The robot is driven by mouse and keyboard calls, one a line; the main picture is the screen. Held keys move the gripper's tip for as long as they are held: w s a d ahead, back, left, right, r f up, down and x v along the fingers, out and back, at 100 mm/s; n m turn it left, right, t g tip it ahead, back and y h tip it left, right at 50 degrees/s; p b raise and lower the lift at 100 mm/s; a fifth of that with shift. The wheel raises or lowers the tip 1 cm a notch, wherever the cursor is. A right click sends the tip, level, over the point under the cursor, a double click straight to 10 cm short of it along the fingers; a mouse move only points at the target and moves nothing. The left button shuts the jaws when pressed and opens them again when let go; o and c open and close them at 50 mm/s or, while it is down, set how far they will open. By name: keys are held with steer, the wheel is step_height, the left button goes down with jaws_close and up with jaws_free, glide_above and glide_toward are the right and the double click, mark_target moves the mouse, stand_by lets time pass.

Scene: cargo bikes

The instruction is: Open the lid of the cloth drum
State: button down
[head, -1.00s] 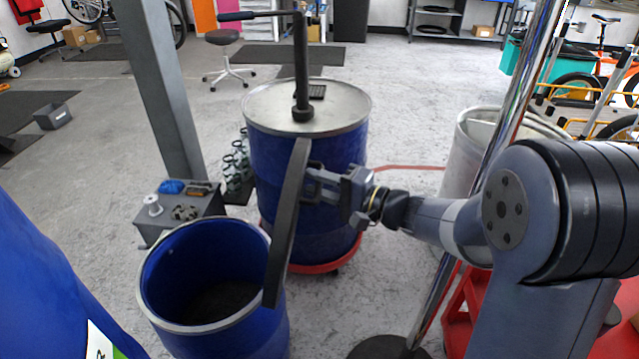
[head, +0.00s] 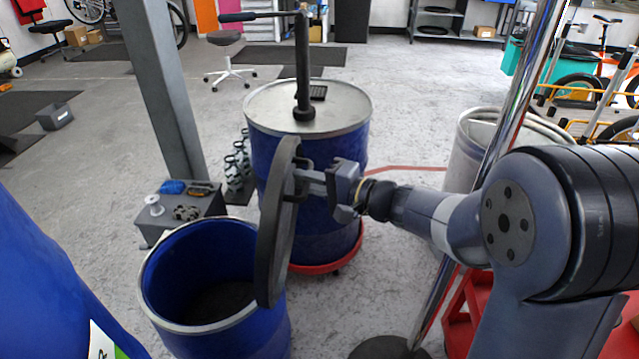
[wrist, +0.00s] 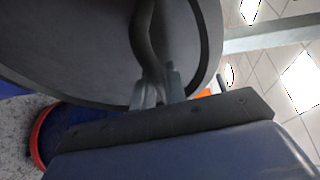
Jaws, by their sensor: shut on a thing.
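The cloth drum (head: 165,283) is the open-topped blue drum at the lower left, dark inside. Its round dark grey lid (head: 274,222) stands on edge, nearly upright, at the right side of the drum's rim. My gripper (head: 303,178) is shut on the lid's curved handle, on the lid's right face. In the wrist view the lid (wrist: 70,45) fills the upper left, and the jaws (wrist: 158,95) close around the dark bent handle (wrist: 148,40). Whether the lid touches the rim is hard to tell.
A taller blue drum (head: 262,160) with a metal top and a pump crank (head: 303,70) stands behind on a red dolly. A chrome pole (head: 480,190) stands beside my arm. A grey post (head: 165,90) and a small tool table (head: 180,205) are at left.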

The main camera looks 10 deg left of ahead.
mark_target(288, 177)
steer(key=shift+h, duration=0.6)
steer(key=a, duration=0.4)
steer(key=shift+s+a+r, duration=0.1)
steer(key=shift+s+r, duration=0.05)
steer(key=shift+r, duration=0.25)
steer(key=c, duration=1.5)
jaws_free()
steer(key=shift+o, duration=0.2)
